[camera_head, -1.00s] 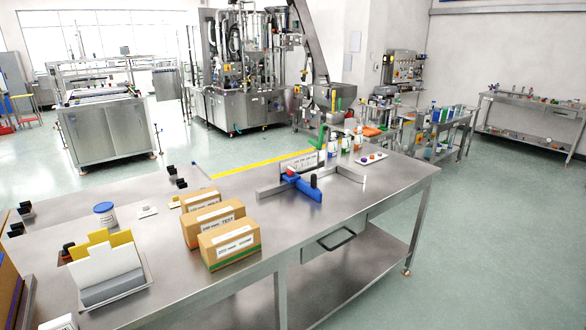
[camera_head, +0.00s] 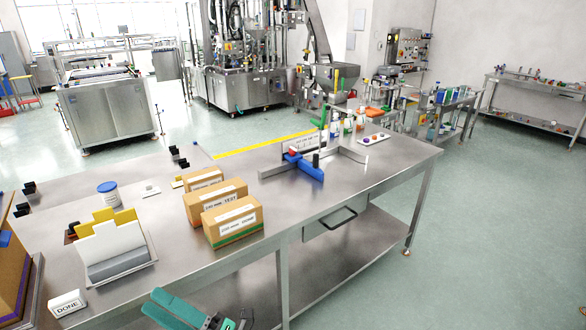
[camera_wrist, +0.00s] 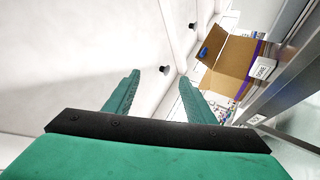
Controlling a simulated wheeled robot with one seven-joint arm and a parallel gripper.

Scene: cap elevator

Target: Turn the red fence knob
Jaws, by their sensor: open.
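A small red knob (camera_head: 292,153) shows at the back end of a blue fence block (camera_head: 304,168), on a grey metal fence on the steel table. It is tiny in the head view, so its turn angle cannot be read. My gripper (camera_wrist: 159,77) is open and empty in the wrist view, its two green fingers apart. A green part of my arm shows at the bottom edge of the head view, in front of the table and far from the knob. The knob is not in the wrist view.
Several cardboard boxes (camera_head: 231,218) stand left of the fence. Bottles (camera_head: 347,126) and a white tray (camera_head: 373,139) are behind and right of it. An open cardboard box (camera_wrist: 228,65) is in the wrist view. The table's right front is clear.

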